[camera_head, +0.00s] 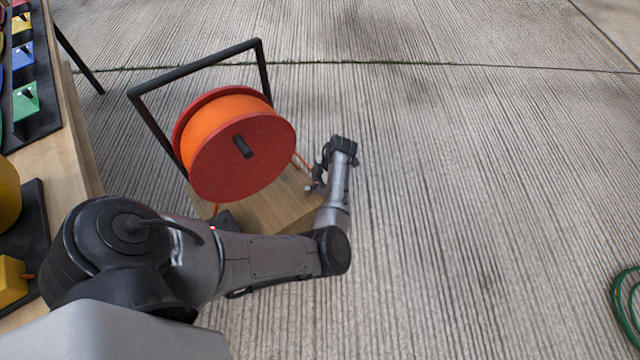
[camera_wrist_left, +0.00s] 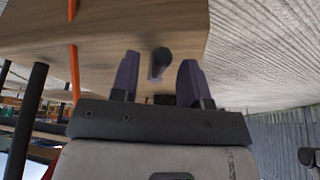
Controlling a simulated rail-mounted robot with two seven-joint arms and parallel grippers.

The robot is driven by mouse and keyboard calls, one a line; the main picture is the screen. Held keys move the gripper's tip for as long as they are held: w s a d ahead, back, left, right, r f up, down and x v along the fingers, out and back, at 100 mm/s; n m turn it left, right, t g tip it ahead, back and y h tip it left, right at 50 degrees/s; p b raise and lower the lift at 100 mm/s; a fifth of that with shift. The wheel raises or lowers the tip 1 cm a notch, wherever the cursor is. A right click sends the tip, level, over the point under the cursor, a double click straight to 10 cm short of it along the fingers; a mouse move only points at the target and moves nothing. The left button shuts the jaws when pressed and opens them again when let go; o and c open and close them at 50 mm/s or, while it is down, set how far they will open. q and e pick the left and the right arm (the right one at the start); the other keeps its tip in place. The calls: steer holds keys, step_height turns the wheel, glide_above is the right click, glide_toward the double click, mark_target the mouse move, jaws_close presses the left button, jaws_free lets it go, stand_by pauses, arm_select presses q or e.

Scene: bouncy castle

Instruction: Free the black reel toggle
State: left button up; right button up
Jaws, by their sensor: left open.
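A black toggle (camera_wrist_left: 160,62) stands out from the wooden face of the reel's base, seen in the left wrist view. My left gripper (camera_wrist_left: 157,78) is open, with one purple-grey finger on each side of the toggle. I cannot tell whether either finger touches it. In the head view my left gripper (camera_head: 318,180) is at the right end of the wooden base (camera_head: 262,208), partly hidden by my own arm. The red reel (camera_head: 255,172) with orange cord sits in a black frame above the base. My right gripper is not in view.
An orange cord (camera_wrist_left: 74,70) runs down the wooden face left of the gripper. A table with coloured toggles (camera_head: 26,100) stands at the left. A green hose (camera_head: 628,305) lies at the right edge. The concrete floor right of the reel is clear.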

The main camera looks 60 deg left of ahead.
arm_select(q)
jaws_close()
stand_by(0.4)
steer(key=shift+s+d+r+m+p, duration=0.15)
steer(key=shift+m+p, duration=0.25)
steer(key=shift+p, duration=0.35)
steer(key=d+m+y+p, duration=0.1)
steer(key=m+p, duration=0.2)
steer(key=p, duration=0.1)
steer(key=s+m+t+y+p, duration=0.1)
steer(key=m+p, duration=0.2)
steer(key=p, duration=0.1)
steer(key=s+d+m+t+y+p, duration=0.1)
steer(key=m+p, duration=0.2)
steer(key=shift+s+d+r+p, duration=0.1)
steer(key=shift+d+p, duration=0.2)
steer(key=shift+p, duration=0.1)
steer(key=m+p, duration=0.1)
steer(key=m+t+p, duration=0.1)
steer(key=m, duration=0.1)
steer(key=shift+s+d, duration=0.15)
steer(key=shift+s, duration=0.25)
steer(key=shift+s+f+m+t+y+p, duration=0.2)
steer(key=shift+m+t+y+p, duration=0.1)
steer(key=shift+m+p, duration=0.35)
